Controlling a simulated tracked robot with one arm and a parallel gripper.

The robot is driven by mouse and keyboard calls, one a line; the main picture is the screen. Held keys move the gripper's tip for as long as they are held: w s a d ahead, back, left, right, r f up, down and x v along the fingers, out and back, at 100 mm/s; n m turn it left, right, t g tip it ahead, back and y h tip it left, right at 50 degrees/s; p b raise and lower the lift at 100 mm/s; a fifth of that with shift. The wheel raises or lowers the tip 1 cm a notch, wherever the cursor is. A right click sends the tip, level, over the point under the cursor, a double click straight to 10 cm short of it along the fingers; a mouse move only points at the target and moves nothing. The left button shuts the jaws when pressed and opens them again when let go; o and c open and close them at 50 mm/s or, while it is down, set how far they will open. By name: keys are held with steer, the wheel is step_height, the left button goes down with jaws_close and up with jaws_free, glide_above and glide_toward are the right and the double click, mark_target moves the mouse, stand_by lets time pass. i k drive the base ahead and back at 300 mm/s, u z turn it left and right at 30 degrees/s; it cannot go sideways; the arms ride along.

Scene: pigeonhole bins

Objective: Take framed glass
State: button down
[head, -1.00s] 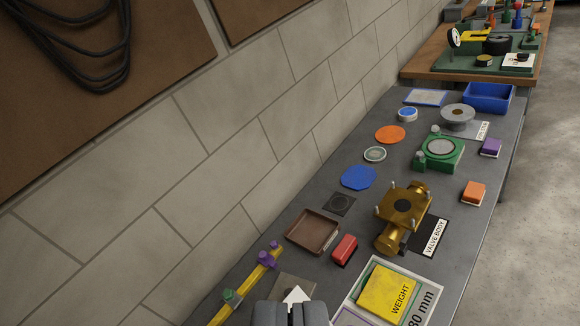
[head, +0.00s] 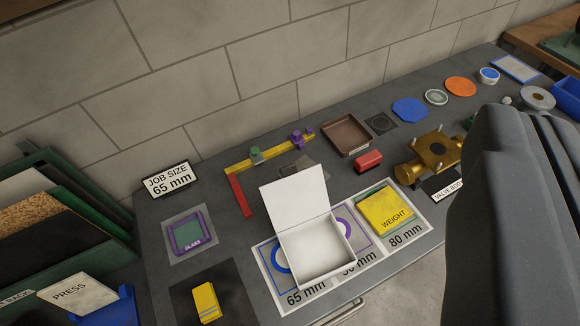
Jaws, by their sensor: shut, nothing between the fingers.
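The framed glass (head: 188,233) is a small greenish square pane in a purple frame, marked "GLASS". It lies flat on a grey square pad (head: 176,250) at the left of the workbench. My gripper (head: 508,125) shows large and dark at the right edge of the head view. It is shut and empty, far to the right of the framed glass and not touching it. Its body hides part of the bench's right side.
An open white box (head: 320,245) stands on the size card in the middle. Behind the glass are a "JOB SIZE 65 mm" sign (head: 168,180) and a red and yellow gauge (head: 239,195). A yellow block (head: 206,302) lies in front. Green-edged boards (head: 60,215) stand left.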

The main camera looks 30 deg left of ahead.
mark_target(190, 234)
steer(key=k, duration=0.5)
steer(key=u, duration=1.4)
steer(key=k, duration=0.45)
steer(key=z, duration=0.25)
